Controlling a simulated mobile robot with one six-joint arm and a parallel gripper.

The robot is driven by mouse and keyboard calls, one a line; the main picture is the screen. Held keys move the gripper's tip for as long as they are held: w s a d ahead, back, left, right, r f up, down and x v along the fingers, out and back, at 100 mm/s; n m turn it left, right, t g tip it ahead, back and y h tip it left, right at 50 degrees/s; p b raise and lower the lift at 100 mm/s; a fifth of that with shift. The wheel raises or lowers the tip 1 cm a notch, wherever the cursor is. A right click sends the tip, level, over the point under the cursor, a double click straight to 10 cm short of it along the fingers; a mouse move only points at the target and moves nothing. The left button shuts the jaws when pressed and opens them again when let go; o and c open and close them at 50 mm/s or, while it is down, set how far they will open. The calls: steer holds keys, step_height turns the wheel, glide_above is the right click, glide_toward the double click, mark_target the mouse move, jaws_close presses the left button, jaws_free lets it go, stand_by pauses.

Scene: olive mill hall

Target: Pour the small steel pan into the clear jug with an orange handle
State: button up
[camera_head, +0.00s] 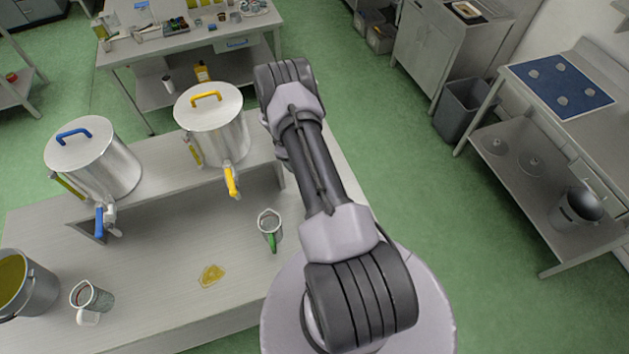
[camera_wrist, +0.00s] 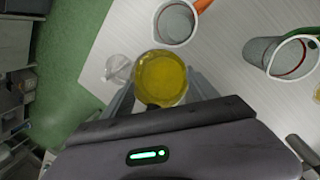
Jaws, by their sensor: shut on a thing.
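In the wrist view, my gripper (camera_wrist: 162,92) is shut on the small steel pan (camera_wrist: 174,102), with a finger on either side. The pan looks about level and holds yellow oil (camera_wrist: 160,77). I cannot tell whether it is clear of the surface. The clear jug with an orange handle (camera_wrist: 176,22) stands just beyond the pan at the top, its handle towards the upper right. No oil shows in it. In the head view my arm hides the gripper, the pan and this jug.
A green-handled jug (camera_head: 270,226) stands on the bench, also in the wrist view (camera_wrist: 280,56). A small clear vessel (camera_wrist: 118,69) is left of the pan. A yellow puddle (camera_head: 211,275), a white-handled jug (camera_head: 92,297), an oil bucket (camera_head: 36,292) and two lidded steel tanks (camera_head: 103,160) (camera_head: 215,130) are further left.

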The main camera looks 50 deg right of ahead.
steer(key=shift+s+f+t, duration=0.2)
steer(key=shift+f+t, duration=0.1)
steer(key=shift+f, duration=0.6)
steer(key=r+p, duration=0.1)
steer(key=p, duration=0.2)
steer(key=shift+s+d, duration=0.1)
steer(key=shift+s, duration=0.05)
steer(key=shift+s+r+t+p, duration=0.3)
steer(key=shift+t+p, duration=0.1)
steer(key=shift+p, duration=0.5)
steer(key=f+b, duration=0.1)
steer(key=b, duration=0.3)
steer(key=shift+s+f, duration=0.15)
steer(key=shift+f, duration=0.15)
steer(key=shift+s+t+b, duration=0.25)
steer(key=shift+t+b, duration=0.15)
steer(key=shift+b, duration=0.55)
steer(key=shift+r+b, duration=0.2)
steer(key=shift+b, duration=0.45)
steer(key=b, duration=0.3)
steer(key=shift+t, duration=0.3)
steer(key=b, duration=0.1)
steer(key=s+b, duration=0.1)
steer(key=b, duration=0.1)
steer(key=shift+s+r+t, duration=0.1)
steer(key=shift+r+t, duration=0.2)
steer(key=shift+t, duration=0.1)
steer(key=b, duration=0.3)
steer(key=shift+f+m, duration=0.1)
steer(key=shift+m, duration=0.2)
